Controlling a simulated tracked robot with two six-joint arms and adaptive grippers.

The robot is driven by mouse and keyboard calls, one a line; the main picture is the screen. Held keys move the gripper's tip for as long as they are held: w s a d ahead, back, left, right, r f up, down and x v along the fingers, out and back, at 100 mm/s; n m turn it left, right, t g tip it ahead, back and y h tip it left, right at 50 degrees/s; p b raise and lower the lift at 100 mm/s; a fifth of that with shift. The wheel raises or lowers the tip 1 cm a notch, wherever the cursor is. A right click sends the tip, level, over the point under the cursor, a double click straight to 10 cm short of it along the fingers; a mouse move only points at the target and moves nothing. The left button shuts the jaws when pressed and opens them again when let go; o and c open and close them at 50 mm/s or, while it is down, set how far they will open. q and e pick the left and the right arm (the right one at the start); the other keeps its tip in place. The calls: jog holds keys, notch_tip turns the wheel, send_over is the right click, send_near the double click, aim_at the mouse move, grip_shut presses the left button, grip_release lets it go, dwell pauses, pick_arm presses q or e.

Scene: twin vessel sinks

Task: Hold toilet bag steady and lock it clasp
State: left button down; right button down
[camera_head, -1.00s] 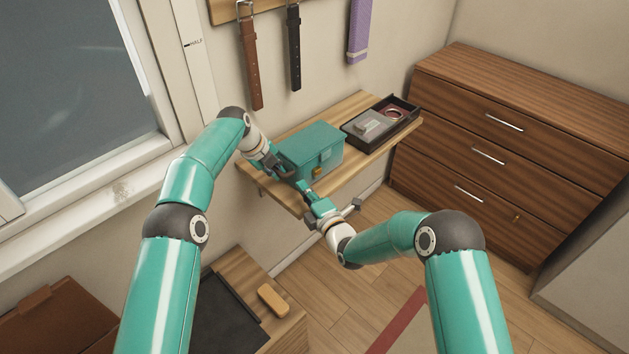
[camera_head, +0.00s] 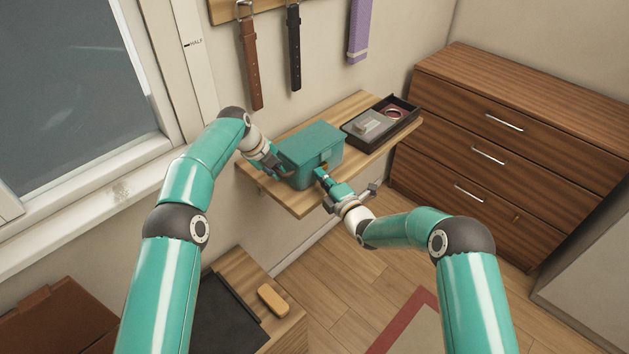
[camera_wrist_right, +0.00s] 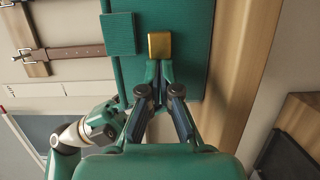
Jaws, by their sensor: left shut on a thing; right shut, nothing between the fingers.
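The teal toilet bag (camera_head: 312,143) stands on the wooden wall shelf, its lid down. Its front shows in the right wrist view (camera_wrist_right: 182,22), with a gold clasp (camera_wrist_right: 160,45) and a teal flap (camera_wrist_right: 118,33) beside it. My left gripper (camera_head: 284,171) is shut on the bag at its left end. My right gripper (camera_head: 322,173) is shut and empty at the bag's front. In the right wrist view its fingertips (camera_wrist_right: 158,66) are at the clasp's edge; I cannot tell whether they touch it. In the head view the right gripper mostly hides the clasp.
A dark tray (camera_head: 408,118) with a grey box stands on the shelf (camera_head: 283,199) right of the bag. Belts (camera_head: 251,65) hang on the wall above. A wooden dresser (camera_head: 520,140) stands to the right. The floor in front is open.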

aim_at(306, 176)
pick_arm(q)
jog(key=shift+s+a+f, duration=0.1)
pick_arm(e)
jog(key=shift+w+d, duration=0.1)
jog(key=shift+d, duration=0.05)
jog(key=shift+s+a, duration=0.25)
jog(key=shift+a, duration=0.05)
jog(key=s, duration=0.1)
jog(key=s+a, duration=0.1)
jog(key=s, duration=0.1)
jog(key=shift+a+f, duration=0.15)
jog(key=shift+a, duration=0.2)
jog(key=v, duration=0.9)
jog(key=shift+s, duration=0.15)
pick_arm(q)
jog(key=c, duration=1.1)
grip_release()
